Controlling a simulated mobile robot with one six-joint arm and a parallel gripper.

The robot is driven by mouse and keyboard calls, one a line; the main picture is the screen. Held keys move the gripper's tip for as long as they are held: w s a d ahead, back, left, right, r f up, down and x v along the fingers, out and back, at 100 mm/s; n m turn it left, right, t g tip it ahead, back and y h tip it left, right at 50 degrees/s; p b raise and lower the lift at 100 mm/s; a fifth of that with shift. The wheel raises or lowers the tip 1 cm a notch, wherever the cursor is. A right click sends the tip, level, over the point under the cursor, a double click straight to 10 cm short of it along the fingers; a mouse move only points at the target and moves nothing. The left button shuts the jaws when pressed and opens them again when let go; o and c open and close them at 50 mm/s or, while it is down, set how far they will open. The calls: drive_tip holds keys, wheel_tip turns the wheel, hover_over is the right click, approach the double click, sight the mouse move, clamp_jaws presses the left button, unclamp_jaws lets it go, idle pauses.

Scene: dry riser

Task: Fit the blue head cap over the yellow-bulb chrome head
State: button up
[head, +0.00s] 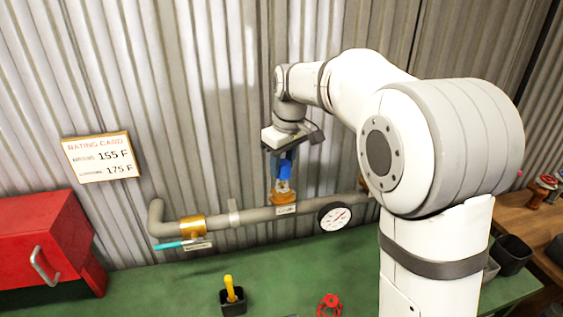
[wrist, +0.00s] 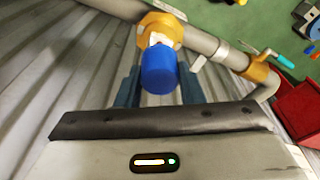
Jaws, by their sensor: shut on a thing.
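My gripper (head: 284,158) is shut on the blue head cap (head: 285,172), just above the pipe on the wall. In the wrist view the cap (wrist: 158,72) sits between my two dark blue fingers. The chrome head (head: 283,187), with a yellowish tint, stands on a brass fitting (head: 284,199) on the pipe, directly below the cap. In the wrist view a pale bit of the head (wrist: 157,40) shows between the cap and the brass fitting (wrist: 161,25). The cap hides most of the head, so I cannot tell whether they touch.
The grey pipe (head: 255,214) carries a brass valve (head: 192,226) with a teal lever and a gauge (head: 335,216). A rating card (head: 99,157) hangs left.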

sight(282, 174)
drive_tip(key=shift+f+b, duration=1.2)
drive_tip(key=shift+f, duration=0.65)
drive_tip(key=o, duration=1.1)
drive_tip(key=shift+r, duration=0.1)
drive_tip(key=shift+s+d+r+b, duration=0.1)
drive_tip(key=shift+s+r, duration=0.05)
drive_tip(key=shift+r, duration=1.1)
drive_tip(key=shift+s+d+r+b, duration=0.15)
drive_tip(key=shift+r, duration=1.15)
drive_tip(key=shift+s+d+r+b, duration=0.1)
drive_tip(key=shift+s+r, duration=0.05)
drive_tip(key=shift+r, duration=1.1)
drive_tip(key=shift+d, duration=0.1)
